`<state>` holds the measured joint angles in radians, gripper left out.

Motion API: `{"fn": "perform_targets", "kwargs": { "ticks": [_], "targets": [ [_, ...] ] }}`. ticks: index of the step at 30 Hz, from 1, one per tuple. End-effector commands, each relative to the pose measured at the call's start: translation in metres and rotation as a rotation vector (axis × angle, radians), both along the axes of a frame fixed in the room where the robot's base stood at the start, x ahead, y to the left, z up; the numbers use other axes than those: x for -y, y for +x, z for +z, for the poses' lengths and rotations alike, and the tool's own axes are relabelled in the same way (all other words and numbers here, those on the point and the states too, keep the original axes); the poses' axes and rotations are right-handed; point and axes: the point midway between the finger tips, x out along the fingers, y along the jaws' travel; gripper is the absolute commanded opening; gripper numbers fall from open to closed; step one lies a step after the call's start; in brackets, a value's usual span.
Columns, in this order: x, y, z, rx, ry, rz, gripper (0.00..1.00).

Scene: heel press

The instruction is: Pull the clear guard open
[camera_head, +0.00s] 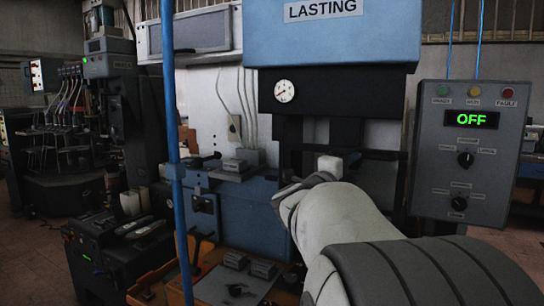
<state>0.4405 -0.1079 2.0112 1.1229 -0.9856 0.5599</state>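The lasting press has a blue head (335,35) marked "LASTING" above a black section with a round gauge (285,91). I cannot make out the clear guard as a separate surface. Dark upright and crosswise parts show at the press opening, and I cannot tell whether they belong to its frame. My pale arm reaches from the lower right toward this opening and covers much of it. A small white block (328,165) shows just above the arm.
A grey control box (467,150) reading "OFF" stands close to the right of my arm. A blue upright pole (171,130) crosses the left foreground. An orange-edged tray (150,290) with grey parts is below. Dark machines stand farther left.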

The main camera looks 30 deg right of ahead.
Motion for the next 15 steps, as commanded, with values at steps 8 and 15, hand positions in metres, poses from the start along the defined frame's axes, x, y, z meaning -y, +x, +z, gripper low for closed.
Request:
{"fn": "perform_targets", "kwargs": {
  "ticks": [8, 15],
  "targets": [
    [0.027, -0.01, 0.006, 0.044, 0.004, -0.07, 0.34],
    [0.065, -0.002, 0.013, 0.043, 0.004, -0.067, 0.34]
  ]
}}
